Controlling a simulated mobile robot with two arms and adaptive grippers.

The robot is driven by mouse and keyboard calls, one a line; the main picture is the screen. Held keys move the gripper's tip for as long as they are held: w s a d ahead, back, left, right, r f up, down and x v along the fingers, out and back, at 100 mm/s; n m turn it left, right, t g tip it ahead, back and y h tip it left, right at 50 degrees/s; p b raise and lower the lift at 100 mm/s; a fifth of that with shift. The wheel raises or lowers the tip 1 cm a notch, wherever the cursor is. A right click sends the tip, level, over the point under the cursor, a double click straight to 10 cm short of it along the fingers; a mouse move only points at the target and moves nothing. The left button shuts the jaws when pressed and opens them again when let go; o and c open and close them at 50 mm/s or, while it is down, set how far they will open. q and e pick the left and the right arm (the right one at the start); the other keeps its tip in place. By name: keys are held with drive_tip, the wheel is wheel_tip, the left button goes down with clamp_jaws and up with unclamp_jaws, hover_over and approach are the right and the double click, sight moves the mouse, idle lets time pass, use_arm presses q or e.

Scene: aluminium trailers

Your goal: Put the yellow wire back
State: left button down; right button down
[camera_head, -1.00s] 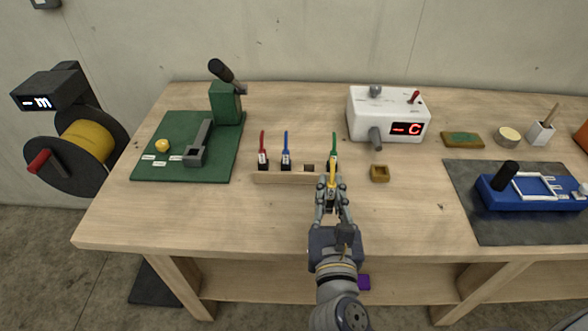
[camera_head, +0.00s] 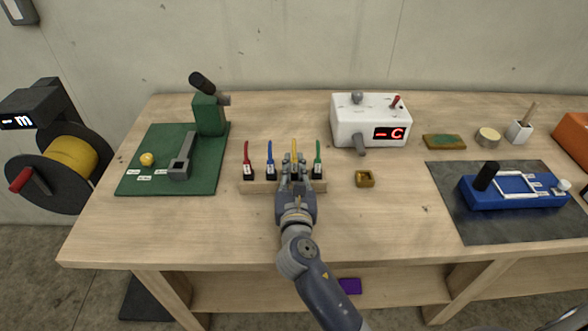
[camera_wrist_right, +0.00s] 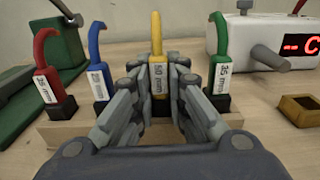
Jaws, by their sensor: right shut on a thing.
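The yellow wire (camera_head: 294,148) stands upright between the blue wire (camera_head: 270,157) and the green wire (camera_head: 318,157), over the wooden holder (camera_head: 257,187). The red wire (camera_head: 247,158) stands at the holder's left end. My left gripper is not in view.
A green mat (camera_head: 140,180) with a green tool lies at the left. A white box (camera_head: 345,125) with a red display stands behind, right of the holder. A small brass-coloured block (camera_head: 365,179) is just right of the holder. The table front is clear.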

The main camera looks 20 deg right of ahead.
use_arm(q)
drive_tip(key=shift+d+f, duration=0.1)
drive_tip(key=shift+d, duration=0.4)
use_arm(e)
drive_tip(key=shift+f, duration=0.2)
drive_tip(key=c, duration=1.6)
unclamp_jaws()
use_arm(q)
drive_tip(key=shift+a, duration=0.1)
